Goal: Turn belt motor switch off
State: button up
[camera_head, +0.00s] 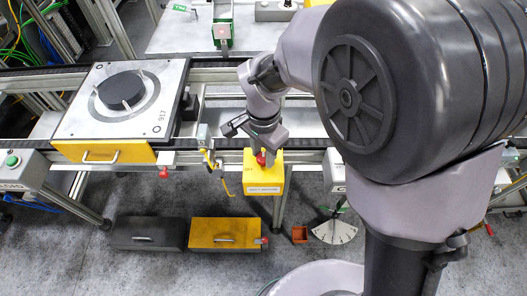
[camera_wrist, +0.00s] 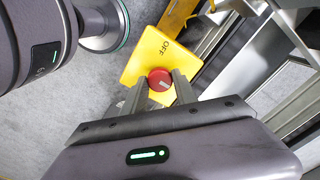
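The belt motor switch is a yellow box (camera_head: 264,181) with a white label on its front, below the conveyor's front rail in the head view. Its red knob (camera_head: 262,159) is on top. In the wrist view the yellow face (camera_wrist: 141,60) reads OFF near one edge, and the red knob (camera_wrist: 160,80) has a pale pointer line slanting across it. My gripper (camera_wrist: 160,78) has one finger on each side of the knob, with no clear gap, and looks shut on it. The finger sides partly hide the knob's lower edges.
A pallet (camera_head: 77,122) with a dark round disc stands on the conveyor at left. A yellow case (camera_head: 222,232) and a dark case (camera_head: 147,233) lie on the floor below.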

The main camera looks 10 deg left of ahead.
grip_shut()
jog(key=n+p, duration=0.1)
jog(key=n, duration=0.3)
jog(key=shift+r+p, duration=0.1)
jog(key=shift+p, duration=0.3)
jog(key=n+p, duration=0.1)
jog(key=n, duration=0.3)
jog(key=shift+n+p, duration=0.3)
jog(key=shift+p, duration=0.1)
jog(key=n+p, duration=0.2)
jog(key=n, duration=0.3)
jog(key=shift+n+p, duration=0.75)
jog(key=shift+n, duration=1.45)
